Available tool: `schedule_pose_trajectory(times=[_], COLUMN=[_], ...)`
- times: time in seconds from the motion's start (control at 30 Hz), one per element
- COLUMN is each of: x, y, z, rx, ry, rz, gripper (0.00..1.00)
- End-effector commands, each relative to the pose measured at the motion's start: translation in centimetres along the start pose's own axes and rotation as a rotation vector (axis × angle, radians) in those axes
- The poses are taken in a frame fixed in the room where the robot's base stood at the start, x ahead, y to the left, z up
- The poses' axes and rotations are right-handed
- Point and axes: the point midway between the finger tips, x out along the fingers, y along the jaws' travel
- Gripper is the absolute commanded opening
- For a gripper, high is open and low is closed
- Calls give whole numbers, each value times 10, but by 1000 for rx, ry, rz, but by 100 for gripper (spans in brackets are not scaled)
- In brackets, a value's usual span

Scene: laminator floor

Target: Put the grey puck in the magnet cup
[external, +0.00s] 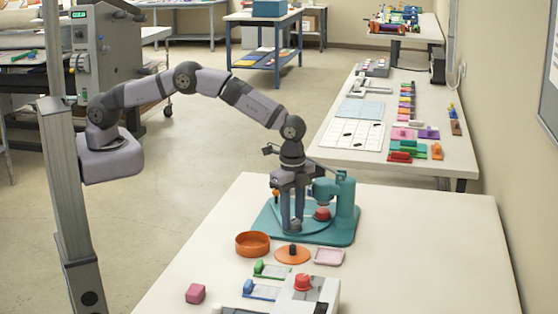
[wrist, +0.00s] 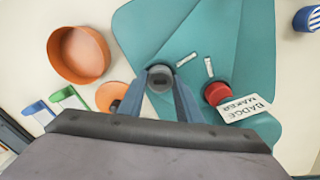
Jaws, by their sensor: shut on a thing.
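My gripper (external: 292,224) points down over the teal base of the badge maker. It is shut on the grey puck (wrist: 160,83), a small dark round piece between the fingertips in the wrist view; the fingers (wrist: 161,76) stand on either side of it. In the external view the puck is largely hidden by the fingers. I cannot tell whether it touches the base. An orange round cup (external: 252,244), which looks like the magnet cup, stands on the table to the left of the base. It also shows at upper left in the wrist view (wrist: 79,54) and looks empty.
The teal badge maker (external: 346,205) stands right beside my gripper, with a red round part (external: 322,214) on it. An orange disc with a dark knob (external: 292,254), a pink tray (external: 329,257) and green and blue pieces lie in front. A pink block (external: 195,293) sits front left.

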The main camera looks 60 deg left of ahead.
Motion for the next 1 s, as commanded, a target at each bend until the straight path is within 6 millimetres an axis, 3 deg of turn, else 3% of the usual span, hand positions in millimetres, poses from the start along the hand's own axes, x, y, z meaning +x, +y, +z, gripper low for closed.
schedule_pose_trajectory(times=[0.03, 0.1, 0.57, 0.77, 1.0], x=[2, 1, -6, -30, -74], y=[0, 0, 0, 0, 0], z=[0, 0, -1, -1, -1], rx=[0, 0, 0, 0, 0], ry=[0, 0, 1, 4, 4], rz=[0, 0, -1, -2, -2], gripper=[34, 50, 50, 50, 50])
